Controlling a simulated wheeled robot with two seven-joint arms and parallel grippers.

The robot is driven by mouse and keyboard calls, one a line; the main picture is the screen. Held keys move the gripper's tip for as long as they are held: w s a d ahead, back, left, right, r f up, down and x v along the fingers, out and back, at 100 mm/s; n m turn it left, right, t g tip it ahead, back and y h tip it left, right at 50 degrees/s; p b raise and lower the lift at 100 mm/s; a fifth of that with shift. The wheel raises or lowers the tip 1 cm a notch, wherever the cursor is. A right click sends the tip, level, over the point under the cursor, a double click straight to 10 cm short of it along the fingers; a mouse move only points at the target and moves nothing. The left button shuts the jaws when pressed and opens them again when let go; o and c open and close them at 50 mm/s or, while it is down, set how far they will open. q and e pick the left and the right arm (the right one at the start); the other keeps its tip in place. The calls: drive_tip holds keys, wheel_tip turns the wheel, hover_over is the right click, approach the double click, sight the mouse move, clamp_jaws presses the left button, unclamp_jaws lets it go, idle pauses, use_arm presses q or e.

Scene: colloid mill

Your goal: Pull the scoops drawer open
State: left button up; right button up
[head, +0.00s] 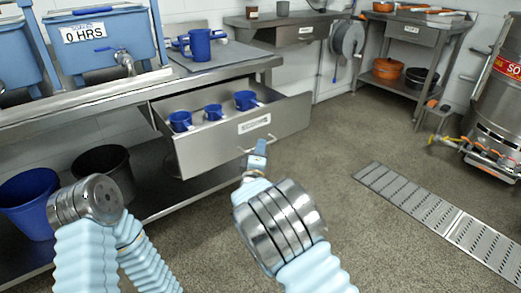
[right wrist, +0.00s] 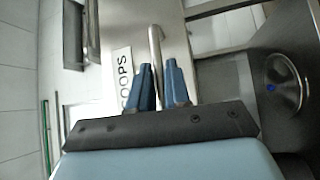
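The scoops drawer (head: 225,145) under the steel bench is pulled out, with several blue scoops (head: 213,112) inside. Its front carries a label, which reads "SCOOPS" in the right wrist view (right wrist: 122,78), and a bar handle (right wrist: 156,50). My right gripper (head: 258,155) is at the handle in front of the drawer. In the right wrist view its two blue fingers (right wrist: 160,85) lie close on either side of the bar, with the bar between them. My left arm's wrist shows at the lower left, but its fingers are not visible.
Blue jugs (head: 199,45) stand on the bench (head: 100,97) above the drawer, beside blue tanks (head: 100,40). A blue bin (head: 30,200) and a dark bin (head: 104,165) stand below. Floor in front of the drawer is open, with a metal drain grate (head: 430,215) at right.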

drive_tip(key=o, duration=0.3)
drive_tip(key=s, duration=0.4)
drive_tip(key=s+a+f, duration=0.1)
drive_tip(key=s, duration=0.4)
drive_tip(key=s+a+f, duration=0.1)
drive_tip(key=s, duration=0.3)
drive_tip(key=shift+s+a+b, duration=0.2)
drive_tip(key=shift+s+b, duration=0.05)
drive_tip(key=shift+b, duration=0.05)
